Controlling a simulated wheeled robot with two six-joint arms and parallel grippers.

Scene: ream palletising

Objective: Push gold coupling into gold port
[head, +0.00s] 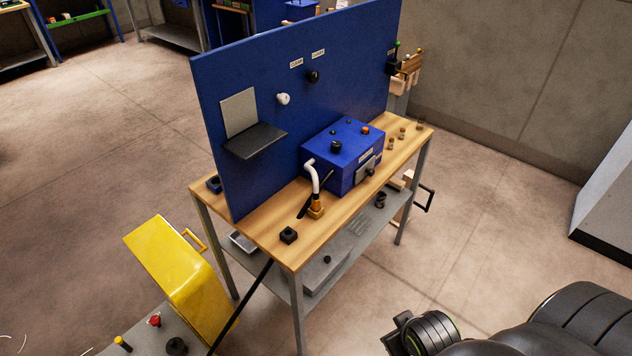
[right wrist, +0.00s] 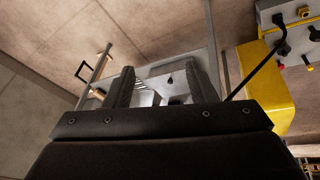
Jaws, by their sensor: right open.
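A gold-orange fitting (head: 316,211) stands on the front edge of the wooden bench, with a white bent tube (head: 313,175) rising from it and a black lever beside it. I cannot tell which is the coupling and which the port. My right arm is at the lower right of the head view, well away from the bench. In the right wrist view my right gripper (right wrist: 165,84) is open, with nothing seen between its fingers. My left gripper is not in view.
The bench (head: 270,235) carries an upright blue panel (head: 235,120) with a dark shelf, and a small black block (head: 289,235). A yellow cabinet (head: 180,275) stands at left, with a black cable near it. Open floor lies between the bench and my right arm.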

